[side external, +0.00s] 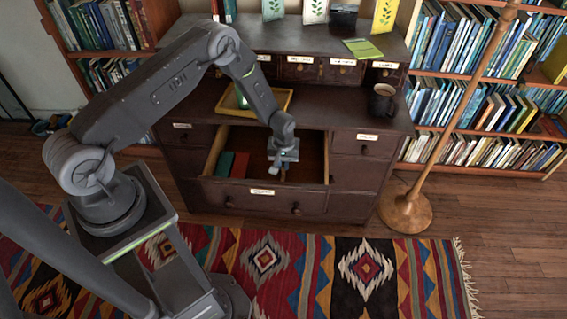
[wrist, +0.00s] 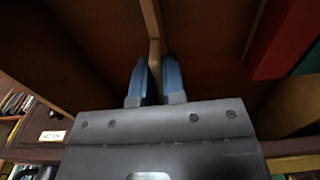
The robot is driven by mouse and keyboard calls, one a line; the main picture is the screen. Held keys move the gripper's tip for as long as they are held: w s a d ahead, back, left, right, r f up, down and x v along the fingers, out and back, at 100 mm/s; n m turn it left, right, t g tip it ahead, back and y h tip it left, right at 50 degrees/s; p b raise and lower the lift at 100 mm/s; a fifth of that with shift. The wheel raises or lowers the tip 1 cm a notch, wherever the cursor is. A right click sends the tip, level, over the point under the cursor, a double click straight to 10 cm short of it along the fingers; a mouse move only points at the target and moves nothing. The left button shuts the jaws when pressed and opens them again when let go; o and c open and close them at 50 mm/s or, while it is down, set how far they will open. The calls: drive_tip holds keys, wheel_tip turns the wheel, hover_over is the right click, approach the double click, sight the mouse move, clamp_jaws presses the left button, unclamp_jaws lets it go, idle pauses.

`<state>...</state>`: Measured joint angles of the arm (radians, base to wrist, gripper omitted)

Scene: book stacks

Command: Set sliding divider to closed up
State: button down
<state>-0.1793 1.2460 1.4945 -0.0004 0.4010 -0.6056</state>
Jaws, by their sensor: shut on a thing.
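The open drawer (side external: 262,195) is pulled out of the dark wooden desk, and my gripper (side external: 281,174) reaches down into it, right of its middle. In the wrist view, a thin light-wood sliding divider (wrist: 151,20) runs down from the top edge to my gripper (wrist: 154,82). The blue fingertips stand on both sides of the divider, shut on it. In the side view, I cannot make out the divider clearly beside my gripper.
A red book (side external: 224,164) and a green book (side external: 240,165) lie in the drawer's left part; the red book (wrist: 284,40) shows at right in the wrist view. A yellow tray (side external: 284,101) and a dark mug (side external: 382,102) stand on the desk. A lamp pole (side external: 455,108) stands right.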

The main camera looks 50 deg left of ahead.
drive_tip(key=s+a, duration=0.7)
drive_tip(key=s, duration=0.1)
drive_tip(key=shift+a, duration=0.4)
drive_tip(key=shift+w, duration=0.1)
drive_tip(key=c, duration=1.2)
unclamp_jaws()
wheel_tip(320, 180, up, 14)
